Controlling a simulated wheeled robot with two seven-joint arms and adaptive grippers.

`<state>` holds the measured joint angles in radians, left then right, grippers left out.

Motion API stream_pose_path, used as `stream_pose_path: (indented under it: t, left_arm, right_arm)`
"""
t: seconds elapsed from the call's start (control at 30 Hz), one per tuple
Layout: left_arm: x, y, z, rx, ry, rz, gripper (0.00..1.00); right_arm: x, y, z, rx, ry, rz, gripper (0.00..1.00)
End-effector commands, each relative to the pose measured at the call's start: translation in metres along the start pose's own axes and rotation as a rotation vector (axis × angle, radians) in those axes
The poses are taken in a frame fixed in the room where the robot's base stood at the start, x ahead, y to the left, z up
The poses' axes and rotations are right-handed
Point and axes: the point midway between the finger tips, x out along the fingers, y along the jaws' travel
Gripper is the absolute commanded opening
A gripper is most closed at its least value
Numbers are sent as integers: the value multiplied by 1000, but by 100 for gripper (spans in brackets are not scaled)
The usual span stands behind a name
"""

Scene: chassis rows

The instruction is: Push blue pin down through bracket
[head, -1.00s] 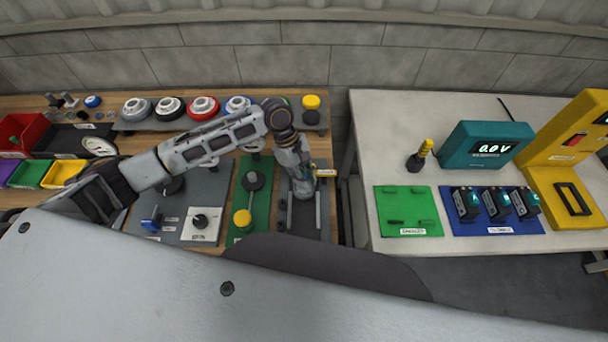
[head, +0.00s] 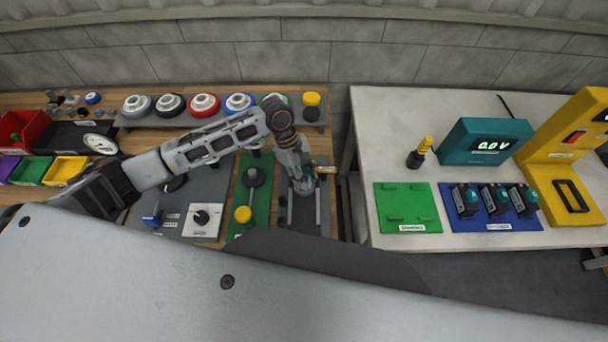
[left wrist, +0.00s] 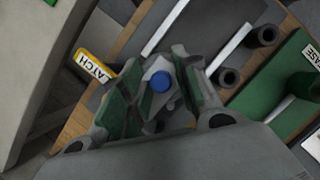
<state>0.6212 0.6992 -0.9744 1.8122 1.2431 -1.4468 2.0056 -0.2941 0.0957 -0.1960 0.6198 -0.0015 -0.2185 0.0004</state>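The blue pin (left wrist: 161,81) shows as a round blue head between the fingers of my left gripper (left wrist: 160,90) in the left wrist view. Grey parts sit close around it; I cannot tell which belong to the bracket or how deep the pin sits. The fingers stand apart on either side of the head, but contact is not clear. In the head view my left gripper (head: 303,186) points down over the dark grey board (head: 298,222) at the right end of the wooden bench, hiding most of the bracket area. My right gripper is not in view.
A yellow label reading LATCH (left wrist: 95,66) lies beside the fingers. A green board (head: 262,172) with a black knob and yellow cap is left of the gripper. A white table (head: 385,235) stands to the right, across a gap.

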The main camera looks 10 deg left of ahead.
Motion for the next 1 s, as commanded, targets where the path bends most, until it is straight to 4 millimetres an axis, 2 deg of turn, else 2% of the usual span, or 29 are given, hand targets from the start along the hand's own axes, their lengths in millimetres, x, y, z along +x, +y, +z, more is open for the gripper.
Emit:
stream_pose_path:
  t: [0.37,0.57,0.77,1.0]
  left_arm:
    - [1,-1,-1,-2,1,-2,44]
    - [-5,0,-1,-1,1,0,44]
    - [-23,0,-1,-2,2,1,44]
    - [-57,0,-1,-2,1,-1,44]
  right_arm:
    - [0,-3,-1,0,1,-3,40]
    - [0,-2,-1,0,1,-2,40]
    - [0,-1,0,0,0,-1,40]
    - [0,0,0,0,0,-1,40]
